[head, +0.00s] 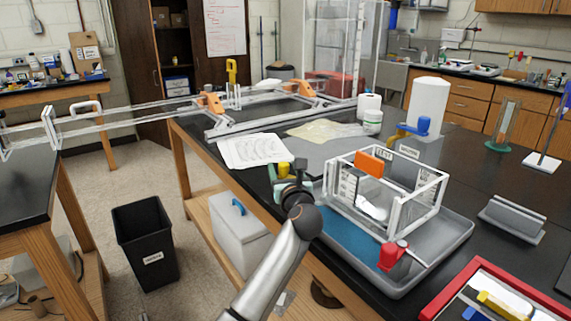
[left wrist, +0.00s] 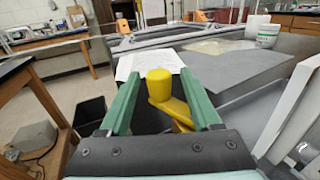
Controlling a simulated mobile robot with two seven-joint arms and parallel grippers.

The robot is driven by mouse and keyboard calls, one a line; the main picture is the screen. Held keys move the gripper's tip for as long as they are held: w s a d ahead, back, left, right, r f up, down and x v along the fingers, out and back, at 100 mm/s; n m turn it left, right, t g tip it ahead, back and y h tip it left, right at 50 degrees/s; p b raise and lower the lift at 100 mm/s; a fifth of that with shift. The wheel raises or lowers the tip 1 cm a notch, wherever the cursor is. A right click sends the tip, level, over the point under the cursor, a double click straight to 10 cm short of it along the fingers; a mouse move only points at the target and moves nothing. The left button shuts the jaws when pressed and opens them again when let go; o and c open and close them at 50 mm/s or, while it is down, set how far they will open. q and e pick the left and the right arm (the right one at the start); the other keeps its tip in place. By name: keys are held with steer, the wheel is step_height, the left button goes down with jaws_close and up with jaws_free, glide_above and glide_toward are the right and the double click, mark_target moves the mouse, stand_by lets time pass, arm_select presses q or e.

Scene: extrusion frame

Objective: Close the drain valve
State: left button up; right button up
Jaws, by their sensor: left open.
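A yellow valve handle (left wrist: 160,84) with a rounded knob and a lever arm stands between the green fingers of my left gripper (left wrist: 158,76) in the left wrist view. The fingers are apart, with visible gaps on both sides of the knob. In the head view the yellow knob (head: 283,168) shows just beyond my left gripper (head: 288,178), at the left side of the grey tray (head: 455,245). The lower valve is hidden by my gripper. A red valve-like fitting (head: 391,256) sits at the tray's front edge. I cannot tell from labels which is the drain valve. My right gripper is not in view.
A white-framed clear box (head: 385,190) with an orange block (head: 369,162) stands in the tray, right of my gripper. A white carboy (head: 428,100) has a blue tap (head: 423,125). White paper (head: 253,150) lies behind. A black bin (head: 146,240) stands on the floor.

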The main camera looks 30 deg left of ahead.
arm_select(q)
steer(key=shift+w+a, duration=0.15)
steer(key=shift+a, duration=0.05)
steer(key=shift+c, duration=0.3)
jaws_close()
